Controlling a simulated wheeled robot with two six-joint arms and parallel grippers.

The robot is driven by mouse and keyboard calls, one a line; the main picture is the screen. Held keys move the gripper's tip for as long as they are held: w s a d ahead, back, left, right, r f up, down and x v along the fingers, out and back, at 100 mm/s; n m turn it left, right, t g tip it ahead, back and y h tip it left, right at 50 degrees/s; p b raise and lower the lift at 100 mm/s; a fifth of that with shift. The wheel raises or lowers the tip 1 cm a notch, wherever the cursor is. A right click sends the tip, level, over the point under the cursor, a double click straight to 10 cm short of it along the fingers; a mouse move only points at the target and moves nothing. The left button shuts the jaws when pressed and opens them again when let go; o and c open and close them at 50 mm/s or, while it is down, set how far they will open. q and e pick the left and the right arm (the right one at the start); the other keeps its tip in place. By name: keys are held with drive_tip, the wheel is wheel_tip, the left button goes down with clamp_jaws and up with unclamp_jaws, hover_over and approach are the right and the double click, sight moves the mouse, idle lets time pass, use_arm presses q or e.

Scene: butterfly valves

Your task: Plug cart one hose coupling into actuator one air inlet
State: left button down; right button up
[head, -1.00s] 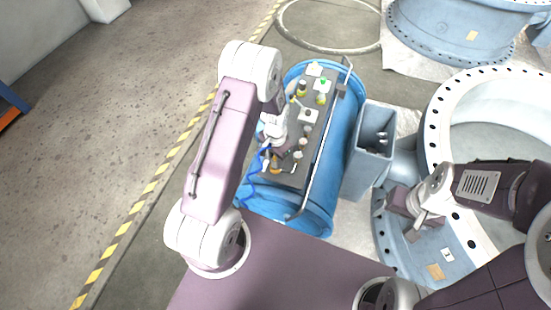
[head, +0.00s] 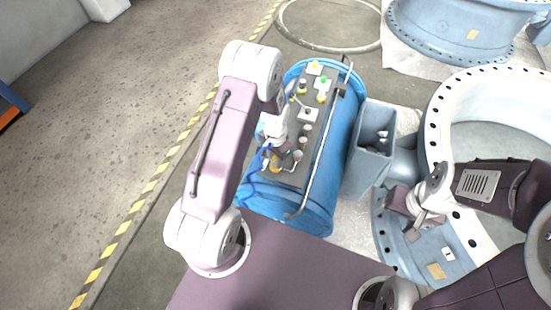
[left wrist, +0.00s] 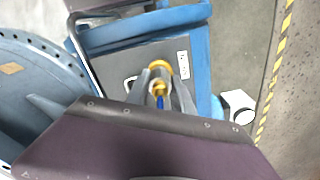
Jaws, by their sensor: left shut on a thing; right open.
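My left gripper (head: 284,158) is low over the near end of the grey top of the blue cart (head: 325,215). In the left wrist view its fingers (left wrist: 160,90) are closed around a brass hose coupling (left wrist: 158,88) with a blue hose end below it. Another round brass part (left wrist: 158,68) lies just beyond the fingertips; whether they touch is unclear. The blue hose (head: 252,178) hangs at the cart's left side. My right gripper (head: 412,225) is open and empty beside the large valve (head: 462,232). I cannot make out the actuator's air inlet.
Bottles and small fittings stand on the cart top (head: 318,110), with a metal rail (head: 318,165) along its right side. A blue-grey open box (head: 365,170) stands between cart and valve. Floor left of the striped line (head: 150,185) is clear.

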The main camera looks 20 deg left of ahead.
use_arm(q)
drive_tip(key=shift+f, duration=0.1)
drive_tip(key=c, duration=1)
unclamp_jaws()
drive_tip(key=shift+c, duration=0.2)
drive_tip(key=o, duration=0.5)
wheel_tip(320, 180, up, 8)
drive_tip(key=p, duration=0.6)
drive_tip(key=shift+f+p, duration=0.15)
drive_tip(key=shift+p, duration=0.25)
drive_tip(key=shift+f, duration=0.1)
